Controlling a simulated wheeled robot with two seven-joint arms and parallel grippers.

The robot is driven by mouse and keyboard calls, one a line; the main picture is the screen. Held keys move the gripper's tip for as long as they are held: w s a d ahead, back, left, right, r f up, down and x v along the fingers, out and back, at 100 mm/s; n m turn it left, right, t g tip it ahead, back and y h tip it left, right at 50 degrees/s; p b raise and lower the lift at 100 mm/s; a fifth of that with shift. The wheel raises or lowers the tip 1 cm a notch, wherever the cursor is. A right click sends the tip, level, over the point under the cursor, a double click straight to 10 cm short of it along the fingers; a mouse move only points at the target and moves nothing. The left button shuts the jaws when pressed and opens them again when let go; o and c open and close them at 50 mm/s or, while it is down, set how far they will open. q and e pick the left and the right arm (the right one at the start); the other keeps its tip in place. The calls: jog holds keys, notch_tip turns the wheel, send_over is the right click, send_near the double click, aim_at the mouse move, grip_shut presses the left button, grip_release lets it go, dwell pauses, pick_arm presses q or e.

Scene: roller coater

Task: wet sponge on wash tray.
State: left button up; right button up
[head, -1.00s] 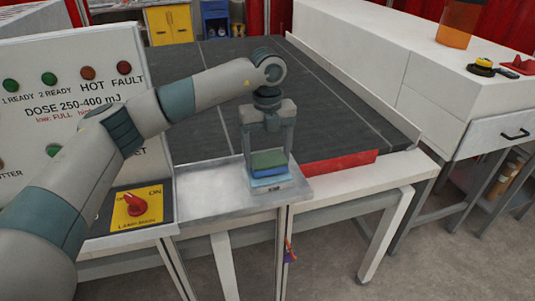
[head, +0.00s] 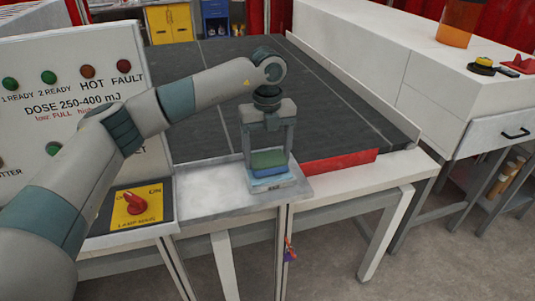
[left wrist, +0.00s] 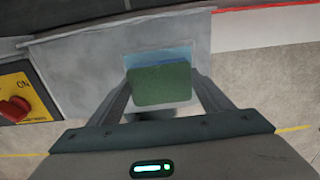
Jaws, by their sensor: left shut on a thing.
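The sponge (head: 269,160) has a green top and a blue lower layer. My left gripper (head: 269,158) points down over the metal shelf and is shut on the sponge, with a finger on each side. A pale blue, flat thing (head: 274,183), which looks like the wash tray, lies on the shelf directly below the sponge. In the left wrist view the green face of the sponge (left wrist: 160,84) sits between the fingers, with the pale blue area (left wrist: 148,58) partly hidden behind it. I cannot tell whether the sponge touches it. My right gripper is out of view.
The grey metal shelf (head: 210,190) has bare room left of the sponge. A dark conveyor belt (head: 330,100) lies behind it, with a red strip (head: 340,161) at its front edge. A panel with a red lamp switch (head: 138,203) stands at the left.

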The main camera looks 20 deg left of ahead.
aim_at(267, 158)
pick_arm(q)
jog(key=shift+f, duration=0.4)
dwell(0.7)
jog(key=shift+s+f+b, duration=0.15)
jog(key=shift+f+b, duration=0.05)
jog(key=shift+b, duration=0.3)
dwell(1.3)
jog(key=shift+r, duration=0.2)
jog(key=shift+r+p, duration=0.4)
jog(key=shift+r, duration=0.35)
jog(key=shift+r+p, duration=0.95)
jog(key=shift+r, duration=1.8)
jog(key=shift+f, duration=0.1)
